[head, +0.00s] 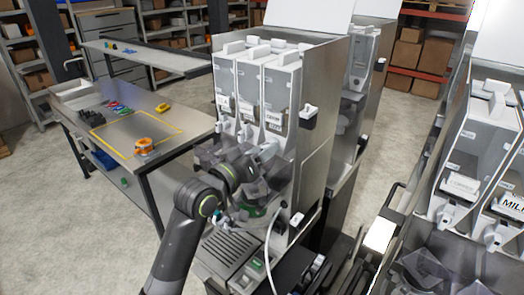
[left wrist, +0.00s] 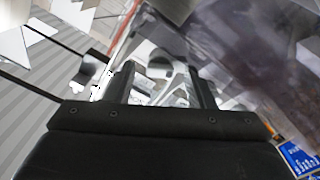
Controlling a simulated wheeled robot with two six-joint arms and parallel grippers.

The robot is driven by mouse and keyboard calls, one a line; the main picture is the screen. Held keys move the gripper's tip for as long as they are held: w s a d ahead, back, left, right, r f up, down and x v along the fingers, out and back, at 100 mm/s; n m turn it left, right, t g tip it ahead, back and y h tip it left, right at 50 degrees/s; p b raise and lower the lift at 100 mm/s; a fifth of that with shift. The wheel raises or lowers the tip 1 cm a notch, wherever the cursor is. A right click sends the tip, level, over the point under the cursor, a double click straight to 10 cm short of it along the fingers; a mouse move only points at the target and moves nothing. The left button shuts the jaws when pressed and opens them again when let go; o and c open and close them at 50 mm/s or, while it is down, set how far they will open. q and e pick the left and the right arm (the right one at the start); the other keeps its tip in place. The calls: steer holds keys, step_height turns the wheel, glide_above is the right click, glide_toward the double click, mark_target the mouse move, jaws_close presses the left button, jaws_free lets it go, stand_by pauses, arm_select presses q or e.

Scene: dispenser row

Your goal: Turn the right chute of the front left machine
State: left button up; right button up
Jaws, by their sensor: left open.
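The front left machine (head: 312,150) is a metal cabinet in the middle of the head view, with three clear canisters side by side at its top. The rightmost canister (head: 282,85) has a white label low on its front. The right chute below it is largely hidden behind my arm and clear plastic parts. My left gripper (head: 250,166) is in front of the chutes, below the canisters. In the left wrist view its two dark fingers (left wrist: 162,88) are apart, with a pale grey-white part (left wrist: 160,68) showing between or just beyond them. I cannot tell whether they touch it.
A drip grate (head: 230,250) and a white hose (head: 268,250) are low on the machine. Another dispenser (head: 475,150) stands at right. A worktable (head: 110,120) with a yellow outline and an orange tape roll (head: 144,146) is at left. Bare floor lies left of my arm.

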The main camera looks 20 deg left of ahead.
arm_select(q)
steer(key=c, duration=1)
arm_select(e)
steer(key=shift+a+f, duration=0.1)
steer(key=shift+a, duration=0.3)
arm_select(q)
steer(key=shift+m, duration=0.4)
arm_select(e)
steer(key=shift+f, duration=0.15)
arm_select(q)
steer(key=shift+m+b, duration=6.75)
steer(key=shift+m, duration=4.65)
arm_select(e)
step_height(320, 180, down, 13)
steer(key=shift+d+f, duration=0.15)
steer(key=shift+d, duration=0.1)
